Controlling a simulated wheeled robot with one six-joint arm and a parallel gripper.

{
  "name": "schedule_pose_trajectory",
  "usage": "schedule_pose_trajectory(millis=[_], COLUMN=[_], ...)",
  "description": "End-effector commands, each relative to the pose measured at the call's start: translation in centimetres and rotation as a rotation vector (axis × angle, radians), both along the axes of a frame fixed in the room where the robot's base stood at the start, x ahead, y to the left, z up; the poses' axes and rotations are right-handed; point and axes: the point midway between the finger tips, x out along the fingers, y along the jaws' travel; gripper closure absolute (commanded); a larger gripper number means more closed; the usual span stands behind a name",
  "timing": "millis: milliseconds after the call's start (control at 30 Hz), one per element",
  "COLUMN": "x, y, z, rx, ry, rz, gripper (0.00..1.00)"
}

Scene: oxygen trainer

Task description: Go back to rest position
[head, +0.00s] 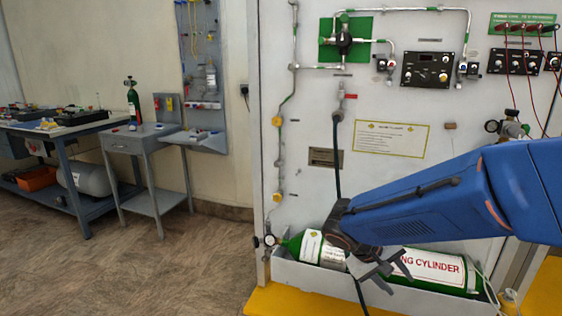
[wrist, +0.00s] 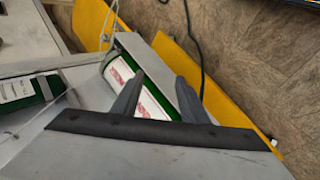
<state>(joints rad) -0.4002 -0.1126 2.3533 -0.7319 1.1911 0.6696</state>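My gripper (head: 375,275) is at the end of my blue arm, which comes in from the right in the head view. It is in front of the green cylinder (head: 432,266) with white labels, which lies in the grey trough at the foot of the panel. In the wrist view my gripper (wrist: 158,95) has its two dark fingers spread apart with nothing held between them. The cylinder (wrist: 122,74) shows behind and between the fingers. My gripper and wrist hide the cylinder's middle in the head view. I cannot tell how far the fingers are from the cylinder.
The white trainer panel (head: 400,190) with pipes and gauges stands close behind my arm. A black hose (head: 337,150) hangs down near my gripper. The yellow base (head: 290,302) edges the trough. A workbench (head: 60,135) and small table (head: 140,145) stand left, with open floor (head: 150,255) before them.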

Motion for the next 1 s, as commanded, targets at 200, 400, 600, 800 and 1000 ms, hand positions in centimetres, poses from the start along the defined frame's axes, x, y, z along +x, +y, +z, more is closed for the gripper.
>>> schedule_pose_trajectory(millis=[200,400,600,800,1000], x=[-4.7,-8.4,-11.7,-14.5,-16.2], y=[-1.6,-2.0,-1.6,-0.8,0.1], z=[1.3,2.1,3.0,3.9,4.6], rx=[0.169,0.319,0.459,0.582,0.663], ry=[-0.008,-0.041,-0.103,-0.190,-0.274], rz=[-0.038,-0.048,-0.038,-0.012,0.019], gripper=[0.60,0.60,0.60,0.60,0.60])
